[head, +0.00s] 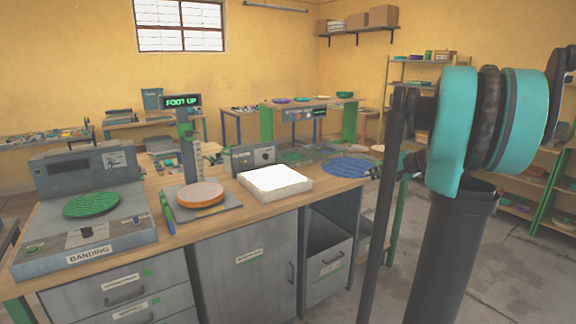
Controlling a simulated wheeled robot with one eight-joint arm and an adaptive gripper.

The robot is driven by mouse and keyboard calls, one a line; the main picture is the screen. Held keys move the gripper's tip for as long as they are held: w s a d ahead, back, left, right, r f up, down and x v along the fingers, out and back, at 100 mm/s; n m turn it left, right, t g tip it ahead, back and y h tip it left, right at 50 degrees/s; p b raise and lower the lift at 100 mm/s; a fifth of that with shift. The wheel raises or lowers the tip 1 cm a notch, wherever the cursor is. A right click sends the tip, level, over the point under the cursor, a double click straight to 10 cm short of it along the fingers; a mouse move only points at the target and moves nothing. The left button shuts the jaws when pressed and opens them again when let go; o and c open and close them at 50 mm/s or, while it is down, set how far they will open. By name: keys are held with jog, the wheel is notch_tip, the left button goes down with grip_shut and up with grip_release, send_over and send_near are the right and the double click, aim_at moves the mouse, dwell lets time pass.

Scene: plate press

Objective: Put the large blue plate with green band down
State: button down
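A large blue plate (347,167) with a striped face shows at the right end of the workbench. I cannot make out a green band on it. Dark parts that look like my gripper (377,171) are at the plate's right rim, partly hidden behind a dark upright post. The fingers are too small and dark to tell whether they grip the rim. I also cannot tell whether the plate rests on the bench top or is just above it.
The wooden bench (222,223) carries a banding machine (85,235) with a green plate (91,204), an orange plate (201,194) beside a post with a lit "FOOT UP" display (181,101), and a white block (274,181).

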jog(key=w+a+f+m+t+h, duration=0.1)
jog(key=a+f+m+h, duration=0.1)
jog(key=a+f, duration=0.3)
jog(key=w+a+f+m+t+h, duration=0.1)
jog(key=a+f, duration=0.4)
jog(key=f, duration=0.7)
jog(key=shift+w+a+f+m+h, duration=0.15)
jog(key=shift+a+f+m+h, duration=0.1)
jog(key=shift+m+h, duration=0.35)
jog(key=shift+a, duration=0.1)
